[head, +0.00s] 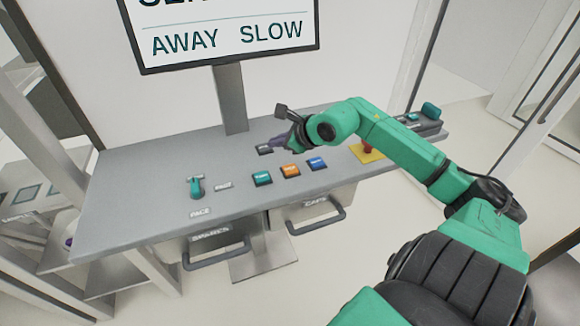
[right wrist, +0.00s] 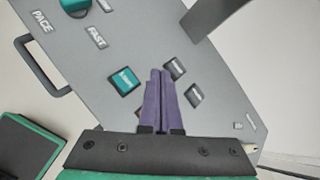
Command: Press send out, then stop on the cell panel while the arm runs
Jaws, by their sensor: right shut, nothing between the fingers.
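The cell panel (head: 130,190) is a grey slanted desk with a row of coloured buttons: teal (head: 262,178), orange (head: 290,171) and blue (head: 317,163). Their lettering is too small to read. A red button (head: 367,149) on a yellow base (head: 370,156) is partly hidden behind my right arm. My right gripper (head: 271,146) is shut and empty, its purple fingers over the panel behind the coloured row. In the right wrist view its tips (right wrist: 161,70) lie between the teal button (right wrist: 125,80) and a dark button (right wrist: 175,67). Contact cannot be told. My left gripper is out of view.
A sign (head: 225,35) reading "AWAY SLOW" stands on a grey post (head: 230,98) behind the panel. A teal PACE lever (head: 196,186) is at the left. Drawers with handles (head: 318,222) hang below the front edge. A teal-topped device (head: 430,112) sits at the right end.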

